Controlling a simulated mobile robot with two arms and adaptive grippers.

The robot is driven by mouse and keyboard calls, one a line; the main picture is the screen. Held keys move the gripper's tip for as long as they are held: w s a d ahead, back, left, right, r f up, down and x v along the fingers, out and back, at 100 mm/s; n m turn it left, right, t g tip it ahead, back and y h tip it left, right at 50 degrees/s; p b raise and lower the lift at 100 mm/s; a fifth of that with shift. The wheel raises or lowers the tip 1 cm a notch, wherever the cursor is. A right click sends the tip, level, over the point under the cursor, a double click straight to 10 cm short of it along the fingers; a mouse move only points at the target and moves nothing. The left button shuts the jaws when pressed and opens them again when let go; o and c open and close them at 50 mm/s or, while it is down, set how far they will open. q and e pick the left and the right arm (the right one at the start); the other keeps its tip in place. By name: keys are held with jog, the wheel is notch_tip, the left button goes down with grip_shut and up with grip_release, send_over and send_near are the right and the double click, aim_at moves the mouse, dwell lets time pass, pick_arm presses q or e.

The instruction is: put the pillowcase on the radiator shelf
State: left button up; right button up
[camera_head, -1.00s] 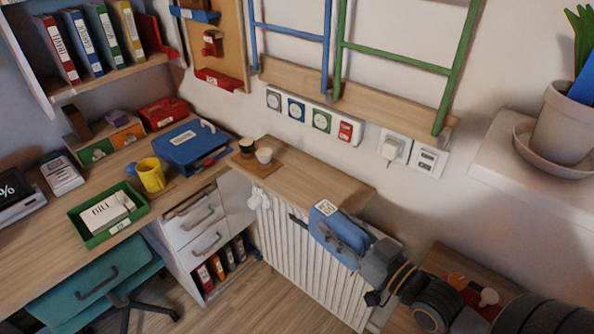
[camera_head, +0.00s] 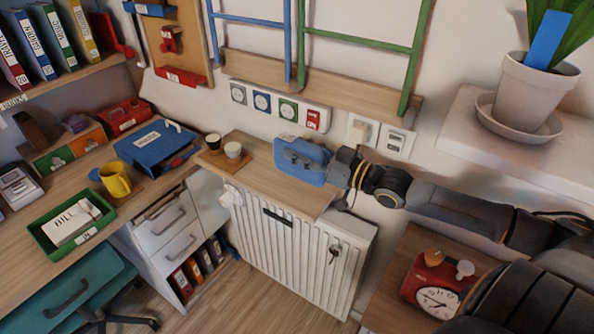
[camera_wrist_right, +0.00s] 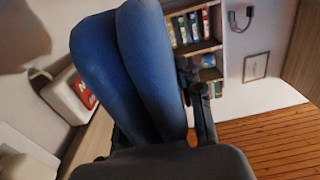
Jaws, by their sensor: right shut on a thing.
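The pillowcase is a folded blue cloth (camera_head: 299,169) in the head view, over the right part of the wooden radiator shelf (camera_head: 262,180). I cannot tell whether it touches the shelf. My right gripper (camera_head: 328,164) reaches in from the right and is shut on the pillowcase's right side. In the right wrist view the pillowcase (camera_wrist_right: 138,70) hangs as thick blue folds, with a dark finger beside it. The white radiator (camera_head: 290,238) stands under the shelf. My left gripper is not in view.
A socket strip (camera_head: 275,105) and a plug (camera_head: 357,130) are on the wall behind. A red clock (camera_head: 437,285) sits on the lower right surface. The shelf's middle is clear.

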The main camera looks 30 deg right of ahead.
jog(key=w+f, duration=0.1)
jog(key=f, duration=0.1)
jog(key=w+d+f+b, duration=0.1)
jog(key=f, duration=0.2)
jog(key=w+f, duration=0.1)
jog(key=f, duration=0.2)
jog(key=shift+w+d, duration=0.3)
jog(key=shift+f+b, duration=0.15)
jog(key=shift+b, duration=0.15)
jog(key=o, duration=1.2)
jog(key=shift+o, duration=0.2)
jog(key=shift+s, duration=0.1)
